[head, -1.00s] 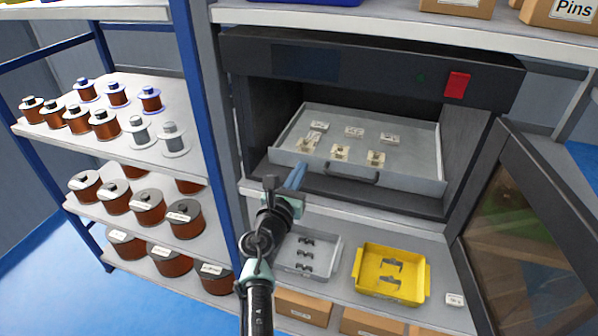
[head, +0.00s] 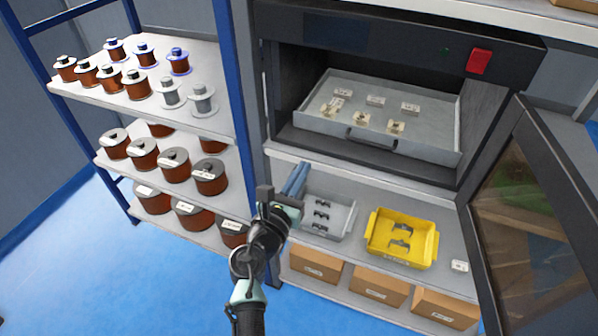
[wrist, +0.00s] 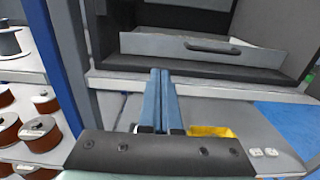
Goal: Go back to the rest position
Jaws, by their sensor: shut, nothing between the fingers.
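My gripper (head: 296,180) is at the end of my raised arm in the lower middle of the head view, in front of the lower shelf and left of the grey bin. Its two blue fingers (wrist: 163,100) lie side by side in the wrist view, shut and holding nothing. It appears clear of the cabinet and shelves, though its exact distance from them is hard to judge.
A dark cabinet with an open door (head: 530,190) holds a pulled-out grey drawer (head: 440,148) with several small parts. A grey bin (head: 345,222) and a yellow bin (head: 403,258) stand below. Wire spools (head: 210,177) fill the left rack (head: 90,90). Blue floor is clear.

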